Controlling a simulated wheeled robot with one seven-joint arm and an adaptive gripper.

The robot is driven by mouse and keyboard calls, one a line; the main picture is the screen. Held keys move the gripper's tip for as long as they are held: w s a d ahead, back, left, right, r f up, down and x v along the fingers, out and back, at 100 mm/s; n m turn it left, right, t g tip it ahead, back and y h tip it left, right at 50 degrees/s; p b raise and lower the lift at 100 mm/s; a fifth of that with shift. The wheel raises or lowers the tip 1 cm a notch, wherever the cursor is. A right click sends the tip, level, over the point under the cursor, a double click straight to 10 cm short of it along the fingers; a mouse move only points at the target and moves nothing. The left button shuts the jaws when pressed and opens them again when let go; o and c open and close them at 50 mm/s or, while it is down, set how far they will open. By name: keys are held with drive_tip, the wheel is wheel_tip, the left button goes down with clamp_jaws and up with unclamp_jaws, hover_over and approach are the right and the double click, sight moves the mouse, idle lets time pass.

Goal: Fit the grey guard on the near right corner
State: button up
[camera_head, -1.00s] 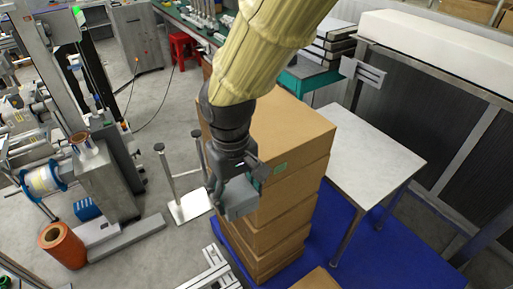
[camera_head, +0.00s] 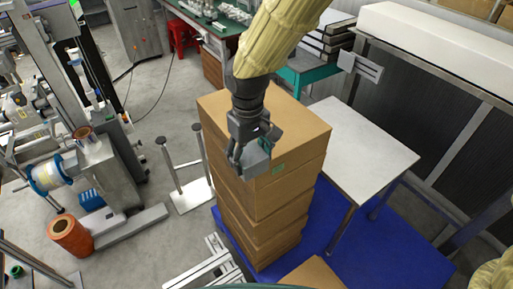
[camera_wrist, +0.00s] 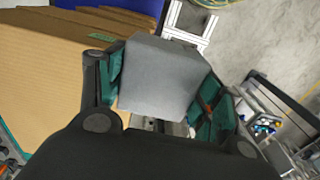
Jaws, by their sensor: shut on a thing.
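The grey guard (camera_head: 256,164) is a small blocky piece held in my gripper (camera_head: 250,148). In the wrist view the guard (camera_wrist: 160,78) fills the space between the green-padded fingers of my gripper (camera_wrist: 163,92), which is shut on it. The guard is in front of the upper part of a stack of brown cartons (camera_head: 258,204), by the corner nearest the camera in the head view. In the wrist view the cartons (camera_wrist: 45,80) lie to the left, beyond the left finger. I cannot tell whether the guard touches the carton. The guard's inner side is hidden.
The stack stands on a blue pallet or mat (camera_head: 385,250). A white-topped table (camera_head: 365,150) stands close on its right. A metal stand (camera_head: 190,190) is left of the stack, and an aluminium frame (camera_head: 215,268) lies in front. Another carton (camera_head: 312,275) is at the bottom.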

sight(256, 145)
drive_tip(key=w, duration=0.1)
drive_tip(key=w+d+p, duration=0.1)
drive_tip(key=w, duration=0.2)
drive_tip(key=shift+d+f, duration=0.15)
drive_tip(key=shift+d, duration=0.15)
drive_tip(key=shift+w+f+p, duration=0.1)
drive_tip(key=shift+f+p, duration=0.1)
drive_tip(key=shift+p, duration=0.3)
wheel_tip(256, 145, down, 3)
drive_tip(key=shift+w+r+p, duration=0.1)
drive_tip(key=shift+r+p, duration=0.05)
drive_tip(key=shift+p, duration=0.55)
drive_tip(key=shift+s+d+f, duration=0.1)
drive_tip(key=shift+s+f, duration=0.1)
drive_tip(key=shift+f, duration=0.2)
drive_tip(key=shift+c, duration=0.9)
drive_tip(key=o, duration=1.2)
drive_tip(key=shift+w, duration=0.1)
drive_tip(key=shift+r, duration=0.15)
drive_tip(key=shift+w+r, duration=0.15)
drive_tip(key=shift+r, duration=0.3)
wheel_tip(256, 145, up, 11)
drive_tip(key=b, duration=0.3)
